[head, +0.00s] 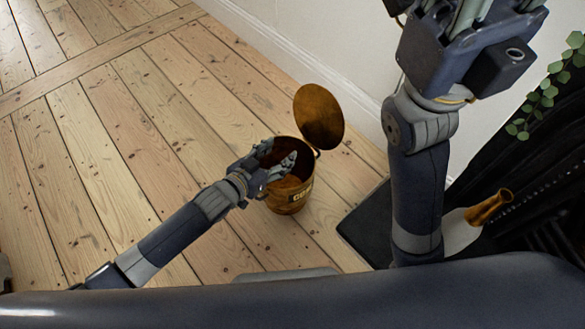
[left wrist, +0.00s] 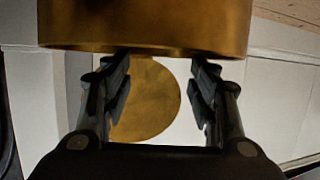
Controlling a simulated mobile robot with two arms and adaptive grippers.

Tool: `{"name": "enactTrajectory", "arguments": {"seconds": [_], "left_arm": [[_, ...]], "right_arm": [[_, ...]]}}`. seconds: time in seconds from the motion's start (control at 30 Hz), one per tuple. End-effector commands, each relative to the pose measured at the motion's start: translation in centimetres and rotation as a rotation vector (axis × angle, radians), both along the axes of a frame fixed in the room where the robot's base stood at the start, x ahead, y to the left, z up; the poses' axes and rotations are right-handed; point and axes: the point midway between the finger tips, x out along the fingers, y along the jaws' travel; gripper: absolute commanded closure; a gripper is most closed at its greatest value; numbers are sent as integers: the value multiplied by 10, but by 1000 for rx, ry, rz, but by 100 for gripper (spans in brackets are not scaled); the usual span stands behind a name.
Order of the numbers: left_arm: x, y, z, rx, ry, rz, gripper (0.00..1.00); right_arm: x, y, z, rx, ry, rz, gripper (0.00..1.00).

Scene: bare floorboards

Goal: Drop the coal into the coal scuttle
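My left gripper (head: 279,156) is at the scuttle's mouth and hides part of the opening. In the left wrist view the scuttle's wall (left wrist: 145,25) crosses the top and the lid (left wrist: 150,100) shows beyond the fingers. The left fingers (left wrist: 160,85) are apart with nothing between them. My right gripper (head: 485,8) is raised at the top right, partly cut off. I see no coal.
A dark slab (head: 362,228) lies right of the scuttle, partly behind my right arm. A copper-coloured handle or spout (head: 488,207) is farther right. Black ironwork and a green plant (head: 548,90) line the right edge. A white wall (head: 330,40) stands behind. The floor at left is clear.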

Motion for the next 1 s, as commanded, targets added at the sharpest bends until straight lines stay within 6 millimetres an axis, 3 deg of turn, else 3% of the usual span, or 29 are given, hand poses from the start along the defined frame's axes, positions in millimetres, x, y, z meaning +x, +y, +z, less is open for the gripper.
{"name": "enactTrajectory", "arguments": {"seconds": [0.43, 1.0], "left_arm": [[-8, 6, 2, 1, 2, 0, 41], [-79, 68, 36, 1, 2, 0, 41]], "right_arm": [[0, 0, 0, 1, 1, 0, 60], [0, 0, 0, 0, 1, 0, 60]]}}
